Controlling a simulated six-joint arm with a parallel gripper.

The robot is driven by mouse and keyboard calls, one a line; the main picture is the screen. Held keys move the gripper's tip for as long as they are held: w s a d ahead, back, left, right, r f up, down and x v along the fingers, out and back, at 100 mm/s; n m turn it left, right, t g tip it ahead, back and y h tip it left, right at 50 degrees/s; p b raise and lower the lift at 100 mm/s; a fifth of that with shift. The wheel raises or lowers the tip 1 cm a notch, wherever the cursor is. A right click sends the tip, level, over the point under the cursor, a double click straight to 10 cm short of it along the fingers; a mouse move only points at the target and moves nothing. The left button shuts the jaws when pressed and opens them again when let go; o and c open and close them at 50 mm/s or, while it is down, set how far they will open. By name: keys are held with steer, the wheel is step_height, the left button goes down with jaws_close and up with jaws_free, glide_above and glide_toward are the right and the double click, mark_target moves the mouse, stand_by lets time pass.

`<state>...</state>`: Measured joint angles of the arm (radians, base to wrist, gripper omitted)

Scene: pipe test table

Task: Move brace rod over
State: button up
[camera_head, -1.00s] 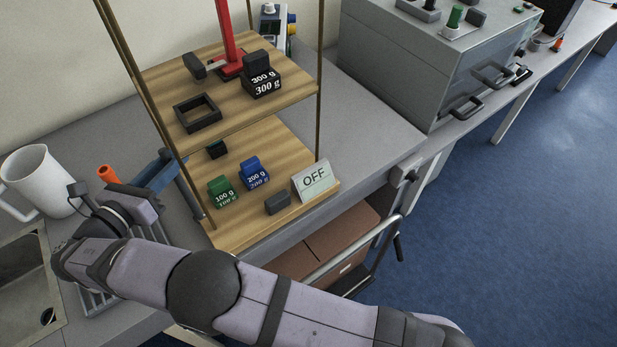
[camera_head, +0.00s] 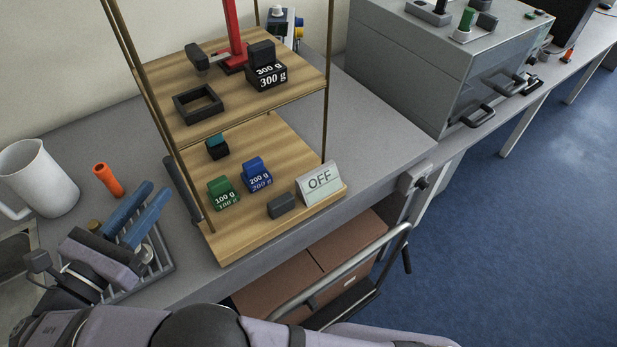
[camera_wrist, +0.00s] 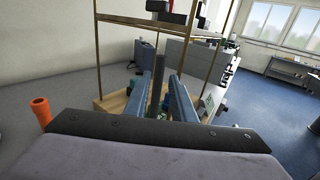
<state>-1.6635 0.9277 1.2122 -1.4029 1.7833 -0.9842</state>
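The task's brace rod is probably the dark grey rod (camera_head: 181,188) standing, slightly tilted in the picture, by the left front post of the wooden shelf stand (camera_head: 225,250). In the wrist view the dark rod (camera_wrist: 156,88) shows in the gap between my fingers, seemingly ahead of them. My gripper (camera_head: 153,190) is open, with two blue fingers apart and pointing toward the rod. It also shows in the wrist view (camera_wrist: 161,65). Nothing is seen held, and a gap shows between the fingers and the rod in the head view. The rod's lower end is partly hidden.
A white mug (camera_head: 40,180) and an orange tube (camera_head: 108,180) stand left of my gripper. A slatted grey rack (camera_head: 158,270) lies beneath it. Labelled weights (camera_head: 223,193) and an OFF sign (camera_head: 320,183) sit on the lower shelf.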

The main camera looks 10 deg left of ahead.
steer(key=d+r+g+y+p, duration=0.35)
steer(key=d+r+p, duration=0.35)
steer(key=r+p, duration=0.25)
steer(key=w+d+f+m+g+h, duration=0.2)
steer(key=w+d+m, duration=0.1)
steer(key=d, duration=0.4)
steer(key=w+d+f+m+g+h, duration=0.2)
steer(key=w+d+f+m, duration=0.1)
steer(key=d, duration=0.3)
steer(key=w+d+f+m+g+h, duration=0.2)
steer(key=w+d+f+m+g, duration=0.1)
steer(key=d, duration=0.4)
steer(key=shift+w+d+f+m, duration=0.15)
steer(key=shift+d+f+m, duration=0.15)
steer(key=shift+m, duration=0.2)
